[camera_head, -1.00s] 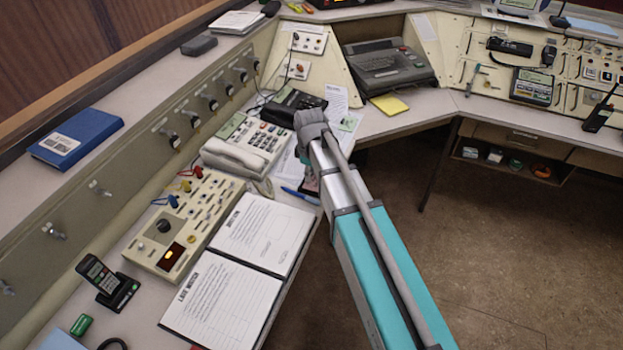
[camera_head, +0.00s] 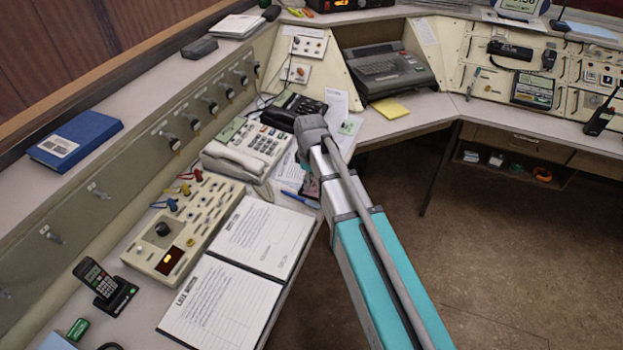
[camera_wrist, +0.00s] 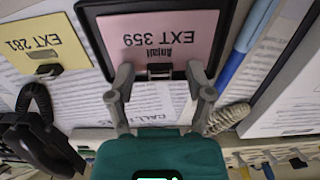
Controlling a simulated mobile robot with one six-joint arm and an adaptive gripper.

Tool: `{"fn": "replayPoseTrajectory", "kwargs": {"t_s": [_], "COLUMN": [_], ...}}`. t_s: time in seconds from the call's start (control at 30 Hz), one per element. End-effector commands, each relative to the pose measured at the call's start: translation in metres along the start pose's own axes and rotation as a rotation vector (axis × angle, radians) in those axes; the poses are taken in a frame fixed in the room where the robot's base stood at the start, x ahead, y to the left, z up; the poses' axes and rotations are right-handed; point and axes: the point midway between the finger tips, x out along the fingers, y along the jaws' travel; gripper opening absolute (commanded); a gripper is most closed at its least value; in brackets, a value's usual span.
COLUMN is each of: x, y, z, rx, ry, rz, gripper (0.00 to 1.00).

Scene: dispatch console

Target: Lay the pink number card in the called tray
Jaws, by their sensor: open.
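The pink number card (camera_wrist: 157,42), printed EXT 359, appears upside down in the wrist view. It lies within a dark-rimmed holder (camera_wrist: 91,30); I cannot tell whether this is the called tray. A small dark tab (camera_wrist: 160,71) stands at the card's near edge. My gripper (camera_wrist: 160,78) is open, its fingers on either side of that tab, with no visible grip on it. A yellow card (camera_wrist: 45,45), printed EXT 281, lies to the left with a similar tab. In the head view my arm hides the gripper and most of the pink card.
A blue pen (camera_wrist: 235,60) lies right of the holder, with a coiled cord (camera_wrist: 228,118) nearby. A dark handset (camera_wrist: 45,140) is at lower left. In the head view, a beige telephone (camera_head: 245,145), a switch panel (camera_head: 185,225) and an open binder (camera_head: 225,300) crowd the desk.

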Motion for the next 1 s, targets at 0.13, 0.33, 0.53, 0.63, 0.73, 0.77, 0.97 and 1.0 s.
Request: {"fn": "replayPoseTrajectory", "kwargs": {"t_s": [0.13,0.33,0.53,0.63,0.73,0.77,0.97,1.0], "x": [0.000,-0.003,-0.012,-0.019,-0.027,-0.029,-0.046,-0.049], "y": [0.000,0.000,0.000,0.000,0.000,0.000,0.000,0.000], "z": [0.000,0.000,0.000,0.000,0.000,0.000,0.000,0.000], "rx": [0.000,0.000,0.000,0.000,0.000,0.000,0.000,0.000], "ry": [0.000,0.000,0.000,0.000,0.000,0.000,0.000,0.000], "rz": [0.000,0.000,0.000,0.000,0.000,0.000,0.000,0.000], "gripper": [0.67,0.67,0.67,0.67,0.67,0.67,0.67,0.67]}}
